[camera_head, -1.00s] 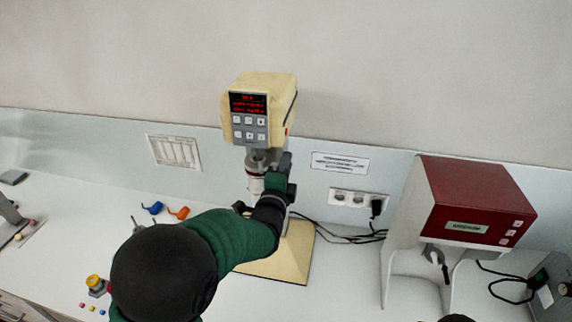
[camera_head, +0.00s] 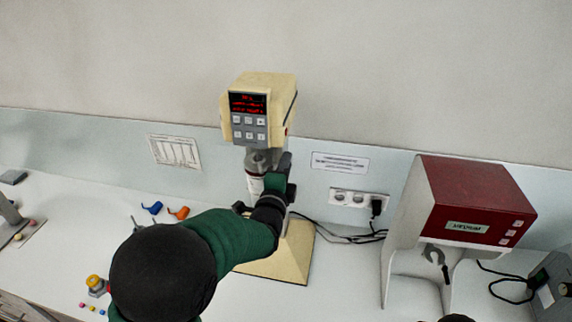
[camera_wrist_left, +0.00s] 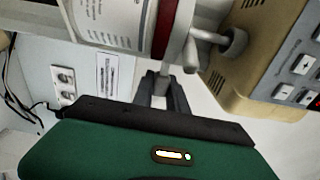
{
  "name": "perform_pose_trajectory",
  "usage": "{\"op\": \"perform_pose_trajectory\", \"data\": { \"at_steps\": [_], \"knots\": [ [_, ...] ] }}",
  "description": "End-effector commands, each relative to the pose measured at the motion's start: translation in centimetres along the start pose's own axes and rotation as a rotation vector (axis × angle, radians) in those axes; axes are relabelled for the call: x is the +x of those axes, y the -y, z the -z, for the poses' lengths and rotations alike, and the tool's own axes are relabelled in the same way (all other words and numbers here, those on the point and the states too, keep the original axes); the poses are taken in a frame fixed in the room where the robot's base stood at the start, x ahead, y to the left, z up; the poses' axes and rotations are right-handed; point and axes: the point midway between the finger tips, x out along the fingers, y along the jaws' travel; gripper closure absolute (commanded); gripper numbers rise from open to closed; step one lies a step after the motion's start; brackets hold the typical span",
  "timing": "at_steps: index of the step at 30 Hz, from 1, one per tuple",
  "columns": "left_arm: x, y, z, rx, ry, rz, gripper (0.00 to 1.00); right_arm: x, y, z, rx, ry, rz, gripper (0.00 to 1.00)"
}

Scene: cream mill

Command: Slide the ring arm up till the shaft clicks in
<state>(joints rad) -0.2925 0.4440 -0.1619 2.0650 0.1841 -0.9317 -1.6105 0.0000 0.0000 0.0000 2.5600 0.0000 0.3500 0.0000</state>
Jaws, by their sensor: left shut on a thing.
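The cream mill (camera_head: 268,105), with a red-lit display, stands upright near the wall on its cream base (camera_head: 291,255). Below its head are a grey coupling (camera_head: 259,161) and a pale labelled vessel (camera_head: 254,184), partly hidden by my left arm. My left gripper (camera_wrist_left: 165,93) is shut on a thin grey bar (camera_wrist_left: 163,84), seemingly the ring arm, beside the vessel. In the left wrist view, the vessel (camera_wrist_left: 110,18) has a red band, and a grey shaft (camera_wrist_left: 208,36) links its side to the mill head (camera_wrist_left: 268,55). Whether the shaft is seated cannot be told. My right gripper is not in view.
A red-topped machine (camera_head: 475,200) stands at the right. Blue (camera_head: 152,208) and orange (camera_head: 179,212) small items lie left of the mill. The white bench between mill and red machine is mostly clear.

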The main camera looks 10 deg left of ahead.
Motion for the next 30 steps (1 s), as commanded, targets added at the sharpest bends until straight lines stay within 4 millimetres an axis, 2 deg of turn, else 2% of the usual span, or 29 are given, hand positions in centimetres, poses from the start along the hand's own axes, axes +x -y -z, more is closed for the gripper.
{"op": "perform_pose_trajectory", "data": {
  "at_steps": [1,10,18,26,27,30],
  "knots": [
    [0.0,0.0,-0.5,0.0,0.01,-0.001,1.0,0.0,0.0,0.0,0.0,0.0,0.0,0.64],
    [0.0,0.1,-0.6,0.0,0.011,0.0,1.0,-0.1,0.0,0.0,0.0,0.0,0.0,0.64],
    [0.0,3.8,-0.7,-0.002,0.012,0.008,1.0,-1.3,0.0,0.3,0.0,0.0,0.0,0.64],
    [0.0,4.4,-0.7,-0.002,0.012,0.017,1.0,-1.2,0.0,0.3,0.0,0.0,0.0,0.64],
    [0.1,4.4,-0.7,-0.002,0.012,0.018,0.79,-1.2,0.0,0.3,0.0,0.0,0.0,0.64],
    [0.1,4.4,-0.7,-0.002,0.011,0.018,0.66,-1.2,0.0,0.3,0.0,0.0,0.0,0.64]
  ]
}}
